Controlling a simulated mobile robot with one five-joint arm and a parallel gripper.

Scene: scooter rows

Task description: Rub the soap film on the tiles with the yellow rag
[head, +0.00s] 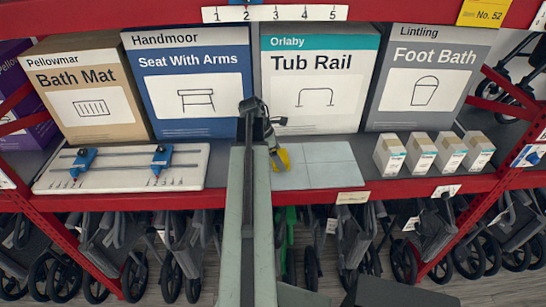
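The tiles (325,172) are a pale grey-blue square panel with thin seams, lying on the shelf in front of the Tub Rail box. I cannot make out a distinct patch of soap film on them. My gripper (275,155) is over the left part of the tiles, at the end of my arm. It appears shut on the yellow rag (284,159), a small bit of which shows at the fingertips, at or just above the tile surface. My arm hides the left edge of the tiles and part of the rag.
Behind stand the Bath Mat box (90,88), Seat With Arms box (190,80), Tub Rail box (316,80) and Foot Bath box (425,80). A white board with blue sliders (120,181) lies left; several small cartons (421,153) stand right. A red shelf edge (400,189) runs along the front.

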